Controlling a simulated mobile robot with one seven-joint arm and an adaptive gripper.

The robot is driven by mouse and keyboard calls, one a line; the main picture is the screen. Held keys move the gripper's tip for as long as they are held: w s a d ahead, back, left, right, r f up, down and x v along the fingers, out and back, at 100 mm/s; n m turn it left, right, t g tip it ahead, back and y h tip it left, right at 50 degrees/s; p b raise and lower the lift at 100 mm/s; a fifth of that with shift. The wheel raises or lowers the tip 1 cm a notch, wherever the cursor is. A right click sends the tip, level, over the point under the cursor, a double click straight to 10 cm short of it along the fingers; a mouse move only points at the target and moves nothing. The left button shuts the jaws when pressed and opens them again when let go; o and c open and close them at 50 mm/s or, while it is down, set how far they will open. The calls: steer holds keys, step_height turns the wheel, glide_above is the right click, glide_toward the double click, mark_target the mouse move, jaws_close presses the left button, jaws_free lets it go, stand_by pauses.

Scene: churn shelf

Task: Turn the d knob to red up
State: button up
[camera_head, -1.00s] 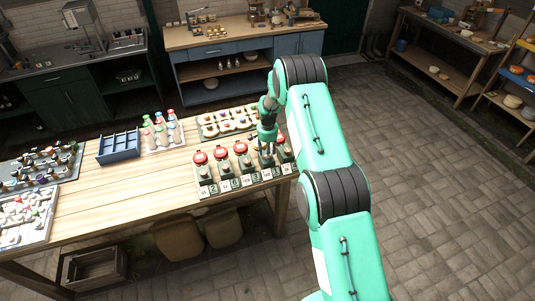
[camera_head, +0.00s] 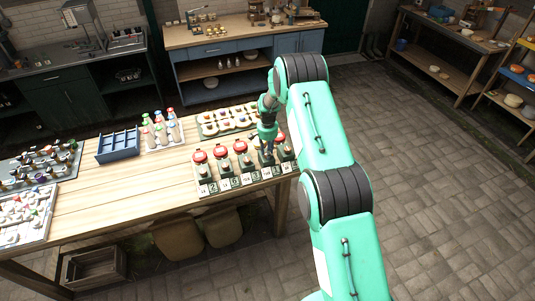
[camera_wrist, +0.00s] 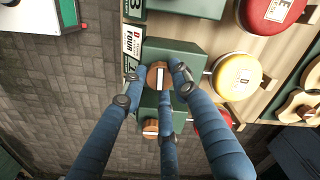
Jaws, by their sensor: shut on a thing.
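The bar runs up and down in the picture; I cannot make out a red mark on the knob. My gripper (camera_wrist: 155,84) has blue fingers with dark tips closed around the knob. In the head view my gripper (camera_head: 268,152) is over the right end of the row of churns, hiding part of it.
A red lid marked E (camera_wrist: 275,10) and another brown knob (camera_wrist: 151,128) are close by. Red-lidded churns (camera_head: 221,154) stand along the table's front edge (camera_head: 130,221). Behind are a tray of small pieces (camera_head: 228,122), several bottles (camera_head: 162,128) and a blue divided box (camera_head: 118,145).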

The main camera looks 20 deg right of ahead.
steer(key=n+b, duration=0.3)
steer(key=shift+f+n+b, duration=0.1)
steer(key=shift+n+b, duration=0.2)
steer(key=shift+n, duration=0.1)
steer(key=n+b, duration=0.3)
steer(key=n, duration=0.1)
steer(key=shift+n, duration=0.3)
steer(key=n+b, duration=0.2)
steer(key=n, duration=0.2)
steer(key=shift+n, duration=0.3)
steer(key=shift+n+b, duration=0.65)
steer(key=shift+n, duration=1.35)
steer(key=shift+r, duration=0.2)
steer(key=o, duration=1.1)
steer(key=shift+o, duration=0.2)
steer(key=shift+r, duration=0.1)
step_height(320, 180, up, 12)
